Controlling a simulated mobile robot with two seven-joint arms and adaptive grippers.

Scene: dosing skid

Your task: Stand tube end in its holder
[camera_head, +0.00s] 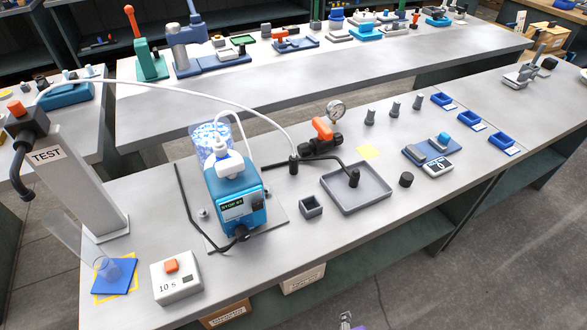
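A small square grey open-topped block (311,207), possibly the holder, stands left of the tray and looks empty. Another dark fitting (293,165) stands behind the block, where a white tube comes down. A small metallic piece (345,321) at the bottom edge may be the tip of my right gripper, well apart from the tube end. Its opening cannot be made out. My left gripper is not in view.
A TEST column (85,185), a beaker on a blue pad (112,272) and a button box (177,275) stand at left. An orange-handled valve with gauge (323,135) is behind the tray. Blue bins (473,121) are at right. The bench's front strip is mostly clear.

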